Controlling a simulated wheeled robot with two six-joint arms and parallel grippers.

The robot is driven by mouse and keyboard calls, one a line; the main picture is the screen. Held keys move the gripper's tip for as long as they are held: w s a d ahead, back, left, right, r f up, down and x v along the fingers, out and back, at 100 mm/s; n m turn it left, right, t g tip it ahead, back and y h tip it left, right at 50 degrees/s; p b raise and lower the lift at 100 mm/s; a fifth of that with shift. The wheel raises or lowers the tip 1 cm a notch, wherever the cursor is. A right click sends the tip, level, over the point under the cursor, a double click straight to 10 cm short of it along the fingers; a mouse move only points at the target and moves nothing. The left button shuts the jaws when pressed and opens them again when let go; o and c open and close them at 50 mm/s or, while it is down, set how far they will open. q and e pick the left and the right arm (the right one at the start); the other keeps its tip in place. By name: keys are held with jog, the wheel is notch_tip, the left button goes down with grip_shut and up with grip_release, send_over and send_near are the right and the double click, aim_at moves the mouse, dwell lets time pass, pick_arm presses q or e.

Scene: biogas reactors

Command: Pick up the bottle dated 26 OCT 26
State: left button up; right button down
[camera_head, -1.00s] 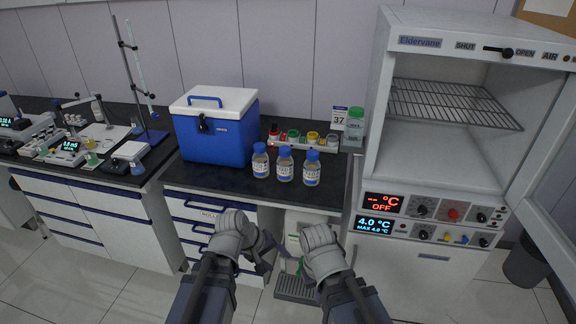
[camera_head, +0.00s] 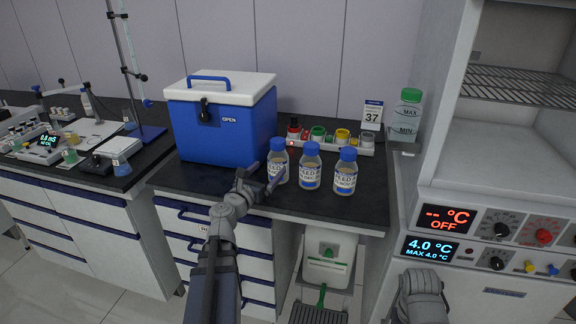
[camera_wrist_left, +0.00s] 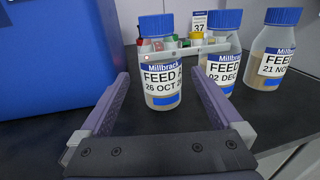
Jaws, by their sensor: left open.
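Three blue-capped bottles stand in a row near the front of the black bench. The left one (camera_head: 278,166) reads FEED and 26 OCT in the left wrist view (camera_wrist_left: 160,78). The middle bottle (camera_head: 309,172) reads 02 DEC, and the right bottle (camera_head: 345,176) reads 21 NOV. My left gripper (camera_head: 262,178) is open and empty, level with the bench top at the left bottle's front. In the left wrist view its fingertips (camera_wrist_left: 161,76) lie either side of that bottle, with gaps showing. My right gripper (camera_head: 421,292) is low at the right; its fingers are hidden.
A blue cooler (camera_head: 222,125) stands left of the bottles. Behind them is a rack of coloured-capped containers (camera_head: 332,143), with a 37 sign (camera_head: 372,115) and a green-capped bottle (camera_head: 405,117). The incubator cabinet (camera_head: 470,185) stands right.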

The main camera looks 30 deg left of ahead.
aim_at(278, 159)
pick_arm(q)
jog(key=shift+w+a, duration=0.15)
jog(key=shift+w, duration=1.8)
jog(key=shift+w+a, duration=0.1)
jog(key=shift+w, duration=1.85)
jog(key=shift+s, duration=0.1)
grip_shut()
